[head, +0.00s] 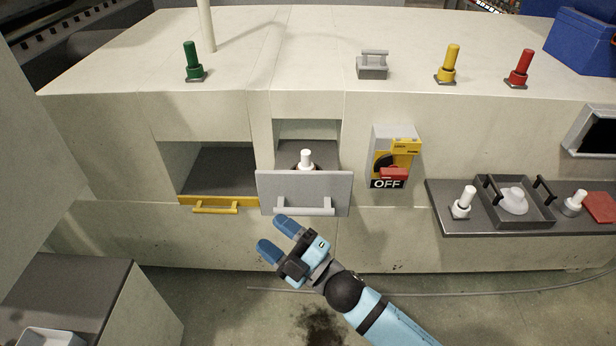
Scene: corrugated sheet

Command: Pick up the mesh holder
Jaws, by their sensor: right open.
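I cannot tell for certain which thing is the mesh holder. A small grey block with a handle (372,66) sits on the cabinet top, and a dark tray with two upright black handles (540,216) stands on the side shelf with a pale rounded piece in it. My right gripper (277,238) is open and empty, its blue fingers pointing up-left. It shows just below the grey drawer front (270,190), well apart from both candidates. My left gripper is not in view.
The grey drawer is pulled out with a white-topped peg (306,160) inside. A yellow-fronted drawer (218,201) is open beside it. Green (192,62), yellow (448,65) and red (521,69) pegs stand on top. The shelf (450,226) holds white pegs.

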